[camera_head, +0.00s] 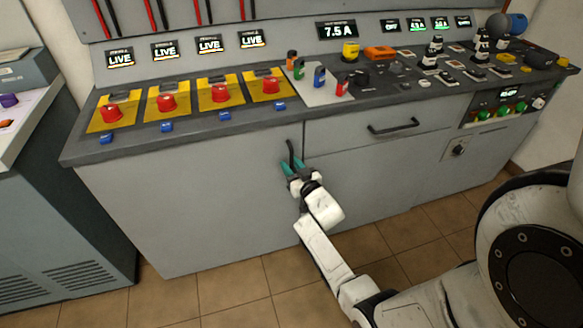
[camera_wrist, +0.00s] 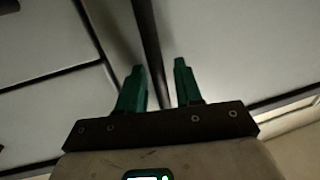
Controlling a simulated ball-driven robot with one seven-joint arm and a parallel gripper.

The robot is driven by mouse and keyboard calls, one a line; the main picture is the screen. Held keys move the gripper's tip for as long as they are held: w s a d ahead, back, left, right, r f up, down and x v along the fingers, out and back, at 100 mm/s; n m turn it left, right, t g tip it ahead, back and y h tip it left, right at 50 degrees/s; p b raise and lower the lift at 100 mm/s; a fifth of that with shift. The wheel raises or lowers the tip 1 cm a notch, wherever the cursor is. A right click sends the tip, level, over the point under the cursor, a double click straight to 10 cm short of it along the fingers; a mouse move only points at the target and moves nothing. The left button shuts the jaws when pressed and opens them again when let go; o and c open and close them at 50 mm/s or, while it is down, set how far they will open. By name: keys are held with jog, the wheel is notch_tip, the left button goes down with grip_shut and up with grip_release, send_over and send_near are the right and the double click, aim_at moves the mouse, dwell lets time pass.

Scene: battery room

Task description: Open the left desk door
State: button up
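The left desk door (camera_head: 190,195) is the wide grey panel under the left part of the desk, and it looks flush with the front. Its dark upright bar handle (camera_head: 291,150) is near the door's right edge, and the handle also runs through the wrist view (camera_wrist: 150,45). My gripper (camera_head: 292,163), with green fingers, is at the lower part of this handle. In the wrist view my gripper (camera_wrist: 159,70) is open, with the handle between the fingers and a gap visible on each side. The handle's lower end is hidden by the gripper.
A drawer with a horizontal handle (camera_head: 394,126) is right of the door. The desk top (camera_head: 190,140) carries red buttons on yellow plates and several small parts. A grey cabinet (camera_head: 60,220) stands at the left. Tiled floor (camera_head: 225,285) is open before the door.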

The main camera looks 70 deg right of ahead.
grip_shut()
dwell(0.3)
dwell(0.3)
